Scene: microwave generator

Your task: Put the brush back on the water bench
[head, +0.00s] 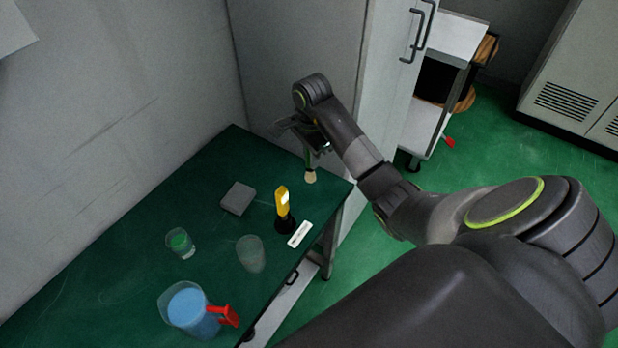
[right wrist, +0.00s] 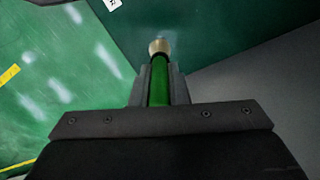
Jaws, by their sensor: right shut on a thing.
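The brush is held in my right gripper (head: 308,143). Its green handle (right wrist: 159,80) lies between the two fingers in the right wrist view, with a pale tan tip (right wrist: 158,46) pointing away from the gripper. In the head view the brush's tan end (head: 310,177) points down at the far right corner of the dark green bench (head: 130,235). I cannot tell whether the tip touches the bench top. My left gripper is not in view.
On the bench are a grey block (head: 238,198), a yellow and black device (head: 283,208), a white label strip (head: 300,234), an empty glass (head: 251,254), a glass with green content (head: 181,242) and a jug of blue liquid (head: 190,310) with a red handle. A tall cabinet (head: 295,60) stands behind.

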